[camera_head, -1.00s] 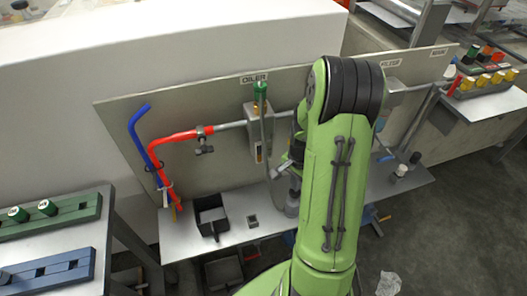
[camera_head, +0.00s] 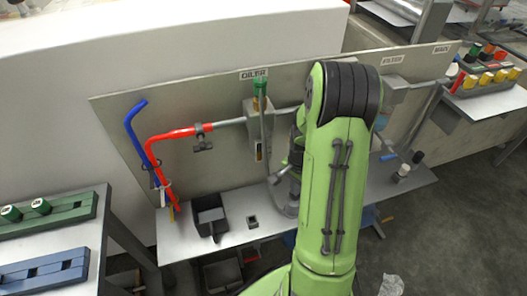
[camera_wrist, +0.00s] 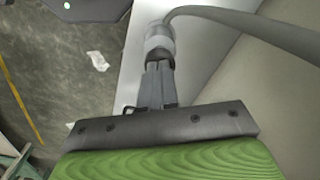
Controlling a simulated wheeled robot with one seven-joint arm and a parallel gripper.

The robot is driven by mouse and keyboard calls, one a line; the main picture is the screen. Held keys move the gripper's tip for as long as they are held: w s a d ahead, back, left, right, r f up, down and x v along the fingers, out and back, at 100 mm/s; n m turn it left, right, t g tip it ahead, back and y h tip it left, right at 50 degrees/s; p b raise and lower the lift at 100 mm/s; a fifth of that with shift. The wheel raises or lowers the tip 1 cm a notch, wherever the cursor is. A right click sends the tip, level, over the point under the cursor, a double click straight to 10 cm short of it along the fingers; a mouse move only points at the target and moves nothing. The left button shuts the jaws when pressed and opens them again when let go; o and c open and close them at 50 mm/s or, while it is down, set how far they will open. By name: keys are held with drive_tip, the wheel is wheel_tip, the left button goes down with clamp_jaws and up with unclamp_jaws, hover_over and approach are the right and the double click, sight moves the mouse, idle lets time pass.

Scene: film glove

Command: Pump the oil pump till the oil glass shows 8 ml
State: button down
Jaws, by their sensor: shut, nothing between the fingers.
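The oiler is a grey box (camera_head: 252,124) with a green cap (camera_head: 259,103), on the panel under the OILER sign. The narrow oil glass (camera_head: 259,152) is on the box's lower front; its level is too small to read. A grey hose runs down past the box to what looks like the oil pump (camera_head: 291,208), a grey cylinder on the bench, partly hidden by my arm. In the wrist view, the pump's grey body (camera_wrist: 160,40) has a dark top at my fingertips. My gripper (camera_wrist: 158,68) is shut and empty, touching or just above that top; I cannot tell which.
A red pipe (camera_head: 178,133) and a blue bent rod (camera_head: 134,122) are left on the panel (camera_head: 225,173). An open black box (camera_head: 209,222) and a small square holder (camera_head: 252,221) stand on the bench.

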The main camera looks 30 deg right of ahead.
drive_tip(key=shift+f, duration=0.4)
drive_tip(key=shift+r, duration=0.1)
drive_tip(key=shift+r+p, duration=1.25)
drive_tip(key=shift+r, duration=0.45)
wheel_tip(320, 180, up, 6)
drive_tip(key=p, duration=0.4)
drive_tip(key=shift+p, duration=0.4)
